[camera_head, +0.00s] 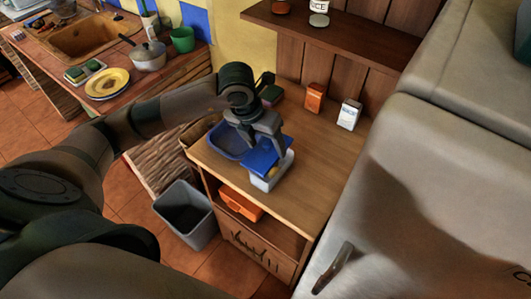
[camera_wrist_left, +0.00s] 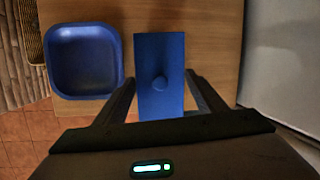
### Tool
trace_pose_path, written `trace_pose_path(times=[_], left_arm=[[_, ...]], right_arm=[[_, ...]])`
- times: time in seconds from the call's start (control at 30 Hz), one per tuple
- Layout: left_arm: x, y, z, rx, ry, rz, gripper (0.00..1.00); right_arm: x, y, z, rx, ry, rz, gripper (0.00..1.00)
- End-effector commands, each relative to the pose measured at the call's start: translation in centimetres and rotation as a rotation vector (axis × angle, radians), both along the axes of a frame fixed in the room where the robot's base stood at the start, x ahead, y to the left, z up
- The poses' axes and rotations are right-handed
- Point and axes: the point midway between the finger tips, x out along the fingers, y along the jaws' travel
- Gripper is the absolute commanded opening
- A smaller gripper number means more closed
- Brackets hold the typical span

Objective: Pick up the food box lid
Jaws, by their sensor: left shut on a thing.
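The blue food box lid (camera_head: 260,161) is a flat panel with a small round knob, clear in the left wrist view (camera_wrist_left: 172,52). My left gripper (camera_head: 264,148) is shut on the lid, with one finger along each side of it in the left wrist view (camera_wrist_left: 160,100). The lid is tilted over the white food box (camera_head: 266,184), and part of the box's inside with something yellowish shows beside it. Whether the lid still touches the box's rim I cannot tell. My right gripper is out of view.
A blue dish (camera_head: 222,146) is on the wooden counter (camera_head: 318,160) left of the box. An orange carton (camera_head: 315,97) and a white carton (camera_head: 349,114) stand at the back. A grey bin (camera_head: 187,215) is below, and a fridge (camera_head: 425,190) bounds the right.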

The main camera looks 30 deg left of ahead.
Motion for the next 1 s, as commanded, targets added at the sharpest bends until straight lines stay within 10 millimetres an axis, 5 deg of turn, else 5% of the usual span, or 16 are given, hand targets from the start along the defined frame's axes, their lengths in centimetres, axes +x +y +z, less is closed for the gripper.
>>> trace_pose_path(times=[0.5,1.0], left_arm=[[-5.7,-7.7,6.0,-0.002,-0.007,-0.007,0.40],[-7.1,-9.3,7.4,0.000,0.000,0.001,0.39]], right_arm=[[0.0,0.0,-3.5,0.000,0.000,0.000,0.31],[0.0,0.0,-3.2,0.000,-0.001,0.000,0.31]])
